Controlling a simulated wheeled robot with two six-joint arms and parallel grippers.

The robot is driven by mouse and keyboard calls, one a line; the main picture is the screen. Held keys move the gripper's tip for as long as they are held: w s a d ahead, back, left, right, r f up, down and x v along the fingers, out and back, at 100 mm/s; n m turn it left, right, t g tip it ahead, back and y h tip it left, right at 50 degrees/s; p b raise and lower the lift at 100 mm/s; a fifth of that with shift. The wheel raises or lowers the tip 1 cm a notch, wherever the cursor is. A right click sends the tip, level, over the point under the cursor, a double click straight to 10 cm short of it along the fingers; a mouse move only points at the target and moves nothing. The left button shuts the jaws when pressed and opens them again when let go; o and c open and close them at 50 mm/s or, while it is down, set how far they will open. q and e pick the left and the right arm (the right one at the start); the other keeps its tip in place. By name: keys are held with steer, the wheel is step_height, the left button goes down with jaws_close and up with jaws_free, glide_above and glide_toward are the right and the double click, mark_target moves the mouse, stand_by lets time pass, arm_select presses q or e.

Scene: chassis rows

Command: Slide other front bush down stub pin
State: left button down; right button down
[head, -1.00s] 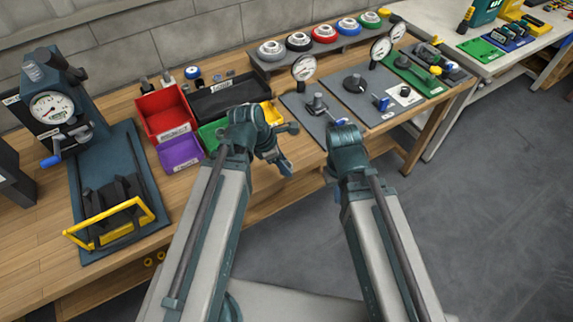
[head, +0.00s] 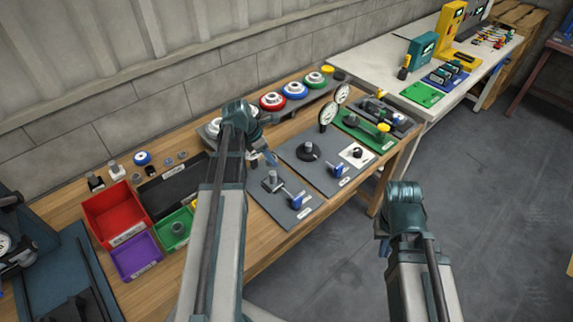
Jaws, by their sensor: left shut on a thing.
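My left gripper (head: 267,156) points down and away over the back left part of the near grey plate (head: 291,216). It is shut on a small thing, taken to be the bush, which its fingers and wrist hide. The near plate carries an upright grey pin on a block (head: 271,180) and a blue-handled clamp (head: 297,201), just below my gripper in the picture. A second grey plate (head: 325,172) has a dark round base with a short pin (head: 308,151). My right gripper (head: 381,232) hangs over the floor, mostly hidden behind its wrist; its jaws cannot be made out.
Red (head: 115,214), purple (head: 135,257) and green (head: 175,231) bins stand left of my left arm, with a black tray (head: 172,190) behind. Dial gauges (head: 327,116) stand behind the plates. A rack with coloured rings (head: 295,90) lines the back.

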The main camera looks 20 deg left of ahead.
arm_select(q)
steer(key=shift+w+a+r, duration=0.1)
steer(key=shift+w+r, duration=0.05)
steer(key=shift+w, duration=0.25)
steer(key=b, duration=0.5)
glide_above(272, 173)
steer(key=f, duration=0.4)
steer(key=shift+s+a+f, duration=0.1)
steer(key=shift+s+f, duration=0.1)
steer(key=shift+f, duration=0.15)
steer(key=shift+f+b, duration=1.1)
steer(key=shift+f, duration=0.15)
stand_by(0.9)
steer(key=shift+f+b, duration=0.6)
steer(key=shift+f, duration=0.05)
steer(key=shift+c, duration=1.4)
jaws_free()
